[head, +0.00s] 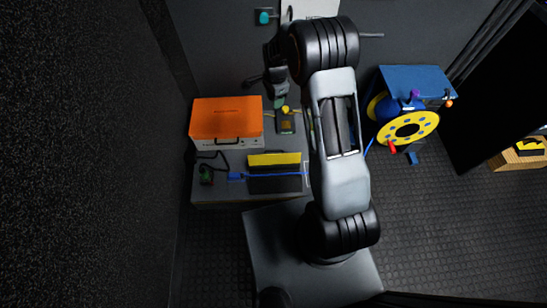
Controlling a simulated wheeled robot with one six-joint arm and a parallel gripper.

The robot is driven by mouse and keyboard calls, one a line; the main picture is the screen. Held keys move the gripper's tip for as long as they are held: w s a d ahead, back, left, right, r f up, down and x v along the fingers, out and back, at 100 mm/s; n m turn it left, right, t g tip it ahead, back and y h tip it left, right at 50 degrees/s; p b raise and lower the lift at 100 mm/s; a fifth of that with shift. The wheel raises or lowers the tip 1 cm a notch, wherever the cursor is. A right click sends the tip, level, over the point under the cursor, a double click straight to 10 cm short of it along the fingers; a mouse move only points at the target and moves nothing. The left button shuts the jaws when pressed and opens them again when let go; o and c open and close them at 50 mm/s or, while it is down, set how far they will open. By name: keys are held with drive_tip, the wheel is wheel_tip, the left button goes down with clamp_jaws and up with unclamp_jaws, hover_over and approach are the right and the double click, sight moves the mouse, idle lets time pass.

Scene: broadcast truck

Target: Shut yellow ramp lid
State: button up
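The yellow ramp lid (274,159) shows as a yellow strip along the back of a black cable ramp (275,185) on a grey bench. The lid looks raised, though its exact angle is hard to tell from above. A blue cable (262,176) runs across the ramp in front of the lid, with a blue connector at its left end. My gripper (268,86) is dark and hangs behind the ramp, above the back of the bench and apart from the lid. Its fingers are too dark and small to read, and my arm hides part of the area right of the ramp.
An orange case (227,117) with a pale base stands at the bench's back left. A small dark device with a yellow knob (286,111) is behind the ramp. A green-topped item (206,175) sits left. A yellow cable reel (408,130) stands right, beyond my arm.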

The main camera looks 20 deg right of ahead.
sight(274, 156)
drive_tip(key=f+m+b, duration=0.1)
drive_tip(key=f+b, duration=0.2)
drive_tip(key=f, duration=0.8)
drive_tip(key=f+m+b, duration=0.2)
drive_tip(key=f+b, duration=0.1)
drive_tip(key=f, duration=0.8)
drive_tip(key=f+m+g+b, duration=0.1)
drive_tip(key=f+b, duration=0.2)
drive_tip(key=f, duration=0.8)
drive_tip(key=shift+s+a+f+m+b, duration=0.1)
drive_tip(key=shift+s+a+m+b, duration=0.15)
drive_tip(key=shift+a+m+b, duration=0.1)
clamp_jaws()
